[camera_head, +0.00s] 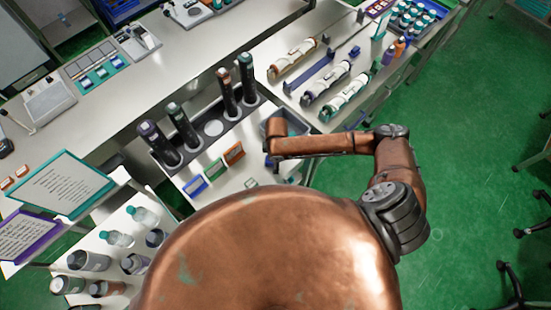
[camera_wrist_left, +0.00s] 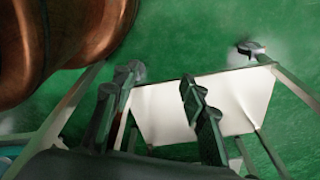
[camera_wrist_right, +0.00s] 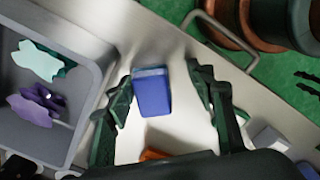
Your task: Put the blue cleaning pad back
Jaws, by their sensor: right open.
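The blue cleaning pad (camera_wrist_right: 152,95) is a small blue block with a paler top edge, on a white surface in the right wrist view. My right gripper (camera_wrist_right: 160,82) is open, with one finger on each side of the pad and a gap to both. I cannot tell how high the fingertips are above the surface. In the head view my right arm reaches in from the right over the shelf beside the grey bin. The pad is not clear there. My left gripper (camera_wrist_left: 158,88) is open and empty over the floor and a white tabletop (camera_wrist_left: 235,98).
A grey bin (camera_head: 290,122) holds teal (camera_wrist_right: 38,62) and purple scraps (camera_wrist_right: 35,108). Blue (camera_head: 195,186), green (camera_head: 215,168) and orange frames (camera_head: 234,153) stand on the shelf. Behind them, dark upright cylinders (camera_head: 184,125) stand in a rack. White-bodied tools (camera_head: 325,82) lie on the back-right table.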

